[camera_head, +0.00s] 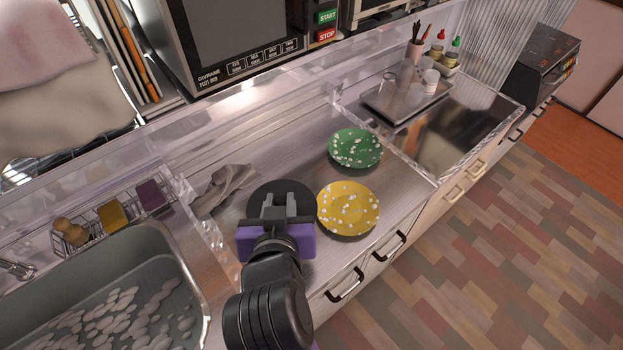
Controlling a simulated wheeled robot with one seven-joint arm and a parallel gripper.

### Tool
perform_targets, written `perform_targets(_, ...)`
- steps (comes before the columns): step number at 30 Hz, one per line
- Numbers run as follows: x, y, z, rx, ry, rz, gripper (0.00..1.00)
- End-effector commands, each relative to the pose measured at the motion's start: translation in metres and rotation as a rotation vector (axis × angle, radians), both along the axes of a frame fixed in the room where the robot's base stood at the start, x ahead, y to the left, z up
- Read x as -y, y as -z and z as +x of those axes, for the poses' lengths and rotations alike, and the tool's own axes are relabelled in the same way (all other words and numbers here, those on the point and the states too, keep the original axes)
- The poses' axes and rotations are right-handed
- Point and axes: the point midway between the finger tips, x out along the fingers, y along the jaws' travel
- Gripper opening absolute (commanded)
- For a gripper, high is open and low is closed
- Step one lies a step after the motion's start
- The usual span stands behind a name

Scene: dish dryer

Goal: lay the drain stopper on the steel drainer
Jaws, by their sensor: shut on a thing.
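My gripper (280,200) is at the lower middle, above the counter, with its fingers pointing away from the camera. It is shut on a dark round disc, which I take to be the drain stopper (304,196). The gripper hides the near part of the disc. I cannot tell whether the disc touches the surface below. The brushed steel drainer surface (285,140) spreads under and behind it, with bare room at the back.
A yellow spotted plate (348,208) lies close to the right of the disc, and a green one (356,148) lies behind it. A grey crumpled cloth (225,188) is to the left. A sink (190,275) with pebble-like pieces is at lower left. A microwave (240,40) stands behind.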

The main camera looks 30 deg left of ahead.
Motion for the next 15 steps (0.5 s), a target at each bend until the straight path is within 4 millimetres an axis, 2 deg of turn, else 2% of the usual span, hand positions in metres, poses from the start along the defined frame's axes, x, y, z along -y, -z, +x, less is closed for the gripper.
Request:
perform_targets(2,-0.008,-0.008,-0.006,0.003,-0.016,0.0,0.0)
perform_targets(5,-0.011,-0.003,-0.008,0.002,-0.022,-0.005,0.0)
perform_targets(8,-0.011,0.016,-0.009,-0.001,-0.023,-0.008,0.0)
perform_targets(15,-0.01,0.075,-0.009,-0.001,-0.023,-0.008,0.0)
